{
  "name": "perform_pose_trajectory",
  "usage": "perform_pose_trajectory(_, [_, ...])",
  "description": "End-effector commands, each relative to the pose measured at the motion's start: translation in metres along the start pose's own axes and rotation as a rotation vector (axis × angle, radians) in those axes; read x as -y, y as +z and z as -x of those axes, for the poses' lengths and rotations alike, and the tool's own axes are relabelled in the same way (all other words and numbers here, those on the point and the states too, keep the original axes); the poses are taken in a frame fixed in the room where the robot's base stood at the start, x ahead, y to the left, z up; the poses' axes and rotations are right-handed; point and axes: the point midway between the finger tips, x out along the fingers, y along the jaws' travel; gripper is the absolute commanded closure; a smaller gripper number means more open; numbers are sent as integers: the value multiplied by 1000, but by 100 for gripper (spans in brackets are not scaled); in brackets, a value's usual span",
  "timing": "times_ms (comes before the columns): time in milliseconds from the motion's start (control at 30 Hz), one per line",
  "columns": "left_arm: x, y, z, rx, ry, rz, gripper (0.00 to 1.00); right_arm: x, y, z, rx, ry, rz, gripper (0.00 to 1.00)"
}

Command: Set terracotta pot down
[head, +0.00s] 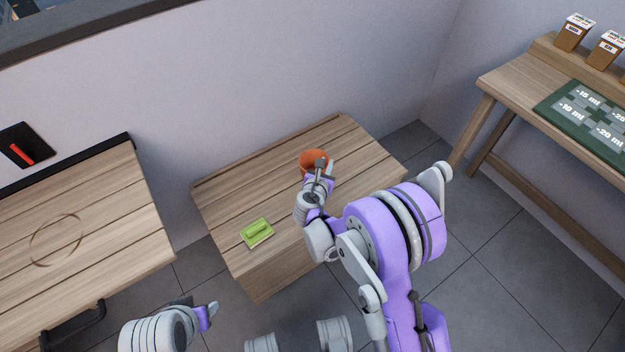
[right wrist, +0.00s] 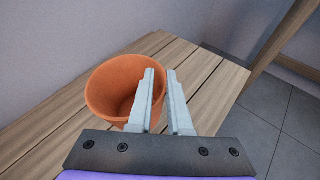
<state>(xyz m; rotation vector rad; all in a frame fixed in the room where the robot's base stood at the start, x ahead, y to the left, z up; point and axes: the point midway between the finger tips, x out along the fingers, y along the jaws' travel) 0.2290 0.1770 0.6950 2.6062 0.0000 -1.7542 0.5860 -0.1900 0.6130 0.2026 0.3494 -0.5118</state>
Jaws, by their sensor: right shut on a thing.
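The terracotta pot (head: 311,158) is upright at the wooden table (head: 233,193) near its back edge. In the right wrist view the pot (right wrist: 108,85) is round, open and looks empty. My right gripper (head: 326,168) is shut on the pot's right wall, with one finger (right wrist: 149,75) inside the rim and the other outside. I cannot tell whether the pot's base touches the tabletop, as its lower part is hidden. My left gripper (head: 209,312) is low at the bottom left, away from the table, and its jaw opening is unclear.
A green block-like item (head: 257,232) lies at the table's front left. A second wooden table (head: 100,215) with a ring mark stands left. At right, a bench (head: 515,80) holds a green mat (head: 570,108) and small cartons (head: 573,33). The table's middle has bare room.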

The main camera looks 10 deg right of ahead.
Motion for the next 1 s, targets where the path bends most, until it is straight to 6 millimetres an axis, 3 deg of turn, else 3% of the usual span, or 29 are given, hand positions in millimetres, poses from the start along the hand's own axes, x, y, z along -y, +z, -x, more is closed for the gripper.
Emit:
perform_pose_trajectory(100, [0, 3, -10, 3, 0, 0, 50, 2, -24, -11, 0, 0, 1, 100])
perform_pose_trajectory(367, [0, 4, -16, 5, 0, 0, 50, 5, -43, -18, 0, 0, 0, 100])
perform_pose_trajectory(567, [0, 6, -24, 7, 0, 0, 50, 8, -69, -29, 0, 0, 0, 100])
perform_pose_trajectory(933, [0, 7, -27, 8, 0, 0, 50, 9, -73, -31, 0, 0, 0, 100])
perform_pose_trajectory(967, [0, 7, -26, 7, 0, 0, 50, 9, -72, -30, 0, 0, 0, 78])
perform_pose_trajectory(1000, [0, 6, -26, 7, 0, 0, 50, 8, -72, -30, 0, 0, 0, 70])
